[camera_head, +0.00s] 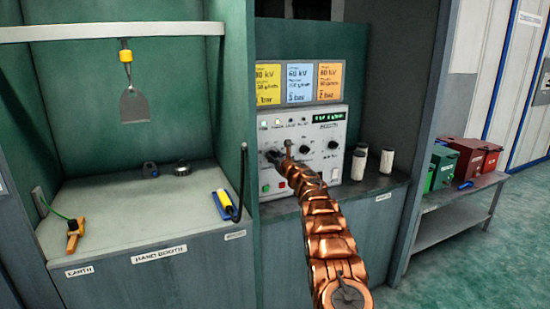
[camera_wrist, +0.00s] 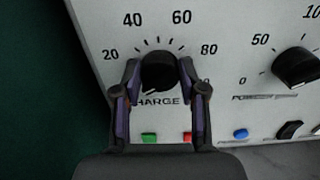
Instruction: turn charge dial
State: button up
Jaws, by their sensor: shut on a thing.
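The charge dial (camera_wrist: 159,72) is a black round knob on a pale control panel (camera_wrist: 230,40), with a printed scale around it and the word CHARGE below. In the wrist view my gripper (camera_wrist: 159,70) has one finger on each side of the dial and is shut on it. The dial's marker line looks to point down and left, near the low end of the scale. In the head view my copper-coloured arm reaches to the control unit (camera_head: 325,118), and my gripper (camera_head: 274,156) is small and dark at its left side, where it largely hides the dial.
Another black knob (camera_wrist: 296,68) sits right of the dial. A green button (camera_wrist: 149,138), a red button (camera_wrist: 188,138) and a blue button (camera_wrist: 240,134) lie below. White canisters (camera_head: 387,161) stand right of the unit. A green wall (camera_head: 247,100) borders it on the left.

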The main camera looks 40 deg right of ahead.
jog(key=shift+m, duration=0.3)
jog(key=m, duration=0.3)
jog(key=shift+p, duration=0.35)
jog(key=m+p, duration=0.3)
jog(key=m, duration=0.2)
jog(key=shift+d+m, duration=0.1)
jog(key=shift+m, duration=0.2)
jog(key=m+p, duration=0.3)
jog(key=m, duration=0.1)
jog(key=shift+f+m+p, duration=0.2)
jog(key=shift+m+p, duration=2.05)
jog(key=shift+m, duration=3.95)
jog(key=shift+f+m+p, duration=0.2)
jog(key=shift+m+p, duration=2.05)
jog(key=shift+m, duration=3.95)
